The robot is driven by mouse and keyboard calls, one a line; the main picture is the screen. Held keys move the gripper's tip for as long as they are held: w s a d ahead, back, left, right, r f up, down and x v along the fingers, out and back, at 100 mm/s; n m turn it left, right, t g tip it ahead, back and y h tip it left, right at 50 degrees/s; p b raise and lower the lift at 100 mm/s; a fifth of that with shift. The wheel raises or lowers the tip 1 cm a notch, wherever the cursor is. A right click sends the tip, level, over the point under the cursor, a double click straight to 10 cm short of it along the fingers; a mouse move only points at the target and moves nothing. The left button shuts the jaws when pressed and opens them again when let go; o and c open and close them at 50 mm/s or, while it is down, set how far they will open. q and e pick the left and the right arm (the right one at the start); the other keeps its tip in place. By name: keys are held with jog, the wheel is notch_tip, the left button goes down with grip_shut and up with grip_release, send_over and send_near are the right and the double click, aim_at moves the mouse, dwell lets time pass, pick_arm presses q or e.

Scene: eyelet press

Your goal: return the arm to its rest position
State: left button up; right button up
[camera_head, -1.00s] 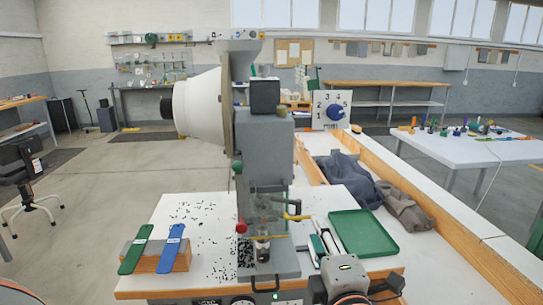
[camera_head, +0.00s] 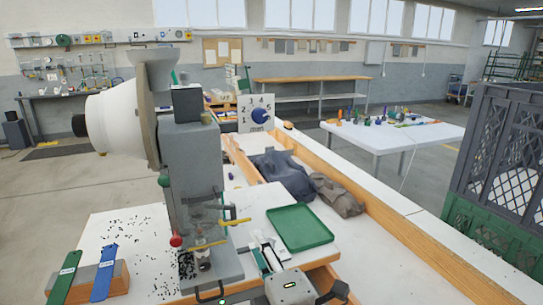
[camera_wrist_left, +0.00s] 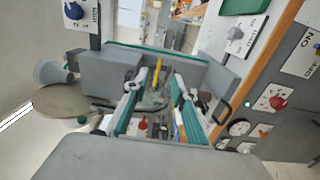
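My left gripper (camera_head: 262,249) is low in the head view, just right of the grey eyelet press (camera_head: 190,160). Its two fingers are apart with nothing seen held between them. In the left wrist view the same fingers (camera_wrist_left: 156,90) stand apart, with the press's yellow lever (camera_wrist_left: 157,74) seen in the gap behind them. My right gripper is not in view.
A green tray (camera_head: 300,228) lies right of the gripper. Dark cloths (camera_head: 282,174) lie in the wooden-edged trough behind it. Blue (camera_head: 104,272) and green (camera_head: 64,278) strips rest on a block at left. Stacked crates (camera_head: 500,150) stand at far right.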

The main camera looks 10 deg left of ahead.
pick_arm(q)
jog(key=s+a+r+t+y, duration=0.2)
jog(key=a+r+y, duration=0.1)
jog(key=a+y, duration=0.1)
jog(key=s+d+f+m+t+h, duration=0.1)
jog(key=d+f+m+h, duration=0.3)
jog(key=f+m+h, duration=0.75)
jog(key=s+d+f+m+t+h, duration=0.1)
jog(key=d+f+m+t+h, duration=0.15)
jog(key=f+m+h, duration=0.95)
jog(key=s+a+f+m+g+y, duration=0.2)
jog(key=s+a+f+g+y, duration=0.1)
jog(key=f, duration=0.7)
jog(key=s+a+f+m+g+y, duration=0.3)
jog(key=s+a+f+g, duration=0.3)
jog(key=s+f, duration=0.2)
jog(key=shift+a+f+m+g+y, duration=0.25)
jog(key=shift+f+m+g+y, duration=0.1)
jog(key=shift+f, duration=0.6)
